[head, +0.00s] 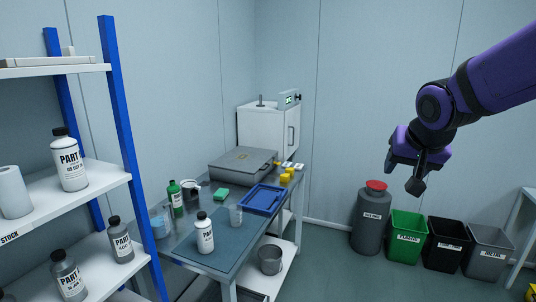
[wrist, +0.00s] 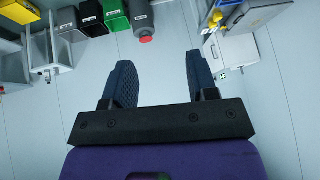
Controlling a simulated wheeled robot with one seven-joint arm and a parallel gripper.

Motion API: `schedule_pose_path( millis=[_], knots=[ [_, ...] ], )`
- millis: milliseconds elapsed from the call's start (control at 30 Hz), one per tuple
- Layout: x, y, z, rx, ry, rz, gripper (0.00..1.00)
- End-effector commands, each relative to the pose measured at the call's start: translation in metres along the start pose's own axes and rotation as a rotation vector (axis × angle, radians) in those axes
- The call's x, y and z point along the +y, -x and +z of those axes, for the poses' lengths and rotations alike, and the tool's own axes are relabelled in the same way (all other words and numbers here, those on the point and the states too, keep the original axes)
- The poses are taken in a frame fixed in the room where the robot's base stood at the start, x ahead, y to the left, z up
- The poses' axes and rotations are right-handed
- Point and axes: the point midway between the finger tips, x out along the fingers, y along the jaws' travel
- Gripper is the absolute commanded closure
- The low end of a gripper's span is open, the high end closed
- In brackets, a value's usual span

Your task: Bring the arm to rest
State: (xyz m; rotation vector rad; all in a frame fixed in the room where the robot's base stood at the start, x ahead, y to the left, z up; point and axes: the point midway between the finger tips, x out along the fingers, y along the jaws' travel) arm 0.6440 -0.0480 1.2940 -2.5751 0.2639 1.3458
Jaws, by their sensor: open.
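My purple arm reaches in from the right in the head view. My gripper (head: 418,184) hangs in the air in front of the back wall, above and to the right of the workbench and above the bins. In the wrist view my gripper (wrist: 156,85) shows two dark textured fingers held well apart, with only pale wall between them. It holds nothing and touches nothing that I can see.
A workbench (head: 212,260) with bottles, a blue tray (head: 263,200) and a grey case (head: 243,165) stands in the middle. A shelf (head: 75,200) with bottles is at left. Bins, including a green one (head: 406,236), line the wall below my gripper. The air around it is clear.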

Motion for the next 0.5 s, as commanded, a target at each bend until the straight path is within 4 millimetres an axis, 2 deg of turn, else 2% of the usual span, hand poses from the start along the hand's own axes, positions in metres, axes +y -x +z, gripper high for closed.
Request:
schedule_pose_path(
  millis=[33,200,400,500],
  knots=[
    [0.008,0.017,0.009,-0.002,0.017,0.006,0.47],
    [0.032,0.062,0.044,-0.039,0.088,0.018,0.47],
    [0.054,0.104,0.093,-0.088,0.178,0.006,0.47],
    [0.063,0.120,0.116,-0.110,0.219,-0.008,0.47]
  ],
)
